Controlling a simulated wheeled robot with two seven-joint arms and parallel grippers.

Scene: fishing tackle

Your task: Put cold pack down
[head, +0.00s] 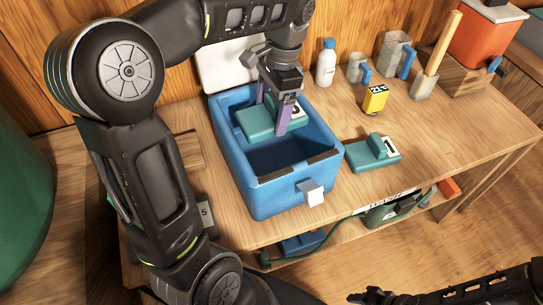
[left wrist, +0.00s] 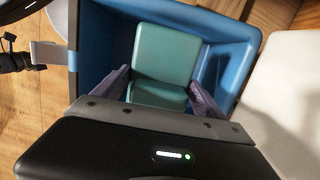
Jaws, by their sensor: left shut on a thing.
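A teal cold pack (head: 254,122) is inside the far half of the open blue cooler (head: 262,200). My left gripper (head: 274,112) reaches down over the cooler and is shut on this pack, its purple fingers on either side. In the left wrist view the pack (left wrist: 166,55) lies between the fingers, within the cooler's walls. I cannot tell whether it touches the cooler's floor. A second teal cold pack (head: 372,154), marked 1, lies on the table right of the cooler. My right gripper (head: 376,297) shows only partly at the bottom edge; its jaws are unclear.
The white lid (head: 225,68) leans behind the cooler. An orange box (head: 486,38) is far right. The table's right front is clear.

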